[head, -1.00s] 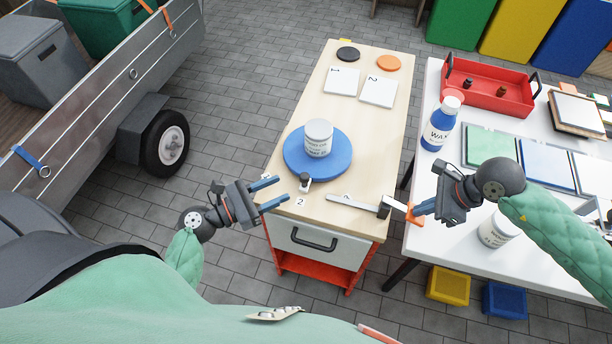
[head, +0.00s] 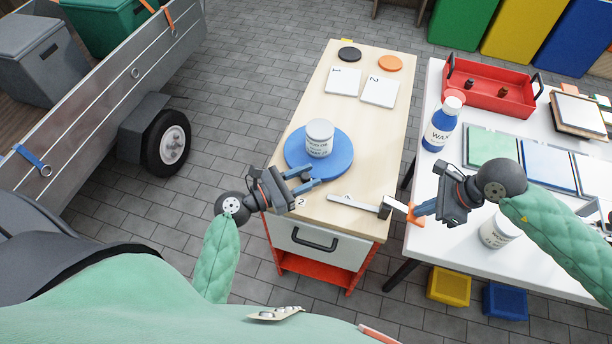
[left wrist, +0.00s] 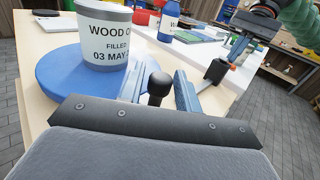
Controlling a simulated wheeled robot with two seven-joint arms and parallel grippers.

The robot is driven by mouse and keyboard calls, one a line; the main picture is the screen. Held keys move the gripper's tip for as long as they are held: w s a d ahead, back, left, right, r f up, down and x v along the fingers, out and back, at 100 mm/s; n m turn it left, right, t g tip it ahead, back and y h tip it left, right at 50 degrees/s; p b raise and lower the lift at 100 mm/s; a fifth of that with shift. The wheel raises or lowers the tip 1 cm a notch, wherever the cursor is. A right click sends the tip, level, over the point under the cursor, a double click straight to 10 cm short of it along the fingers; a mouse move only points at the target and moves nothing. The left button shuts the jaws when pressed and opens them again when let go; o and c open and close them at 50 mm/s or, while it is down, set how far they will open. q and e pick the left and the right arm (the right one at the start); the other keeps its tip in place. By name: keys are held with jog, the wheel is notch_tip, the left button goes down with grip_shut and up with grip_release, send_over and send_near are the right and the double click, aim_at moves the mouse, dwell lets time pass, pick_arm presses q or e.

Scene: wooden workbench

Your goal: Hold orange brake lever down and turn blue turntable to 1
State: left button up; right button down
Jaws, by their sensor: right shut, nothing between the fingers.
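The blue turntable (head: 341,178) carries a tin labelled wood oil (head: 320,138) and lies on the wooden bench top. Its black knob (left wrist: 159,84) shows in the left wrist view between the two fingers of my left gripper (head: 313,178). That gripper is open around the knob, with gaps beside it; in the head view its fingers hide the knob. The brake lever is a metal bar (head: 352,203) with a black block and an orange end (head: 414,215) past the bench's right edge. My right gripper (head: 418,211) is shut and empty at the orange end; whether it touches is unclear.
A label marked 2 (head: 301,202) is at the bench's front edge. Two white cards (head: 343,80) and black and orange discs (head: 389,63) lie at the back. A white table (head: 420,170) on the right holds a wax bottle (head: 440,125) and a red tray (head: 488,92).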

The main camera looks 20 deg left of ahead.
pick_arm(q)
grip_shut()
jog(key=shift+a+g, duration=0.2)
jog(key=shift+g, duration=0.1)
jog(key=shift+w+a+m+g+h, duration=0.15)
jog(key=shift+a+m+g+h, duration=0.85)
jog(key=shift+m+g+h, duration=0.15)
jog(key=shift+w+a+m+g+h, duration=0.2)
jog(key=shift+a+m+g+h, duration=0.2)
jog(key=shift+a+m+g, duration=0.35)
jog(key=shift+w+a+m+g+h, duration=0.2)
jog(key=shift+a+m+g+h, duration=0.25)
jog(key=shift+g, duration=0.35)
jog(key=shift+w+a+m+g+h, duration=0.3)
jog(key=shift+a+m+g, duration=0.3)
jog(key=shift+g, duration=0.3)
jog(key=shift+w+a+m+g+h, duration=0.25)
jog(key=shift+a+m+g, duration=0.3)
jog(key=shift+g, duration=0.35)
jog(key=shift+w+a+m+g, duration=0.35)
jog(key=shift+a+m+g, duration=0.1)
jog(key=shift+g, duration=0.25)
jog(key=shift+w+a+m+g, duration=0.35)
jog(key=shift+m+g, duration=0.1)
jog(key=shift+g, duration=0.25)
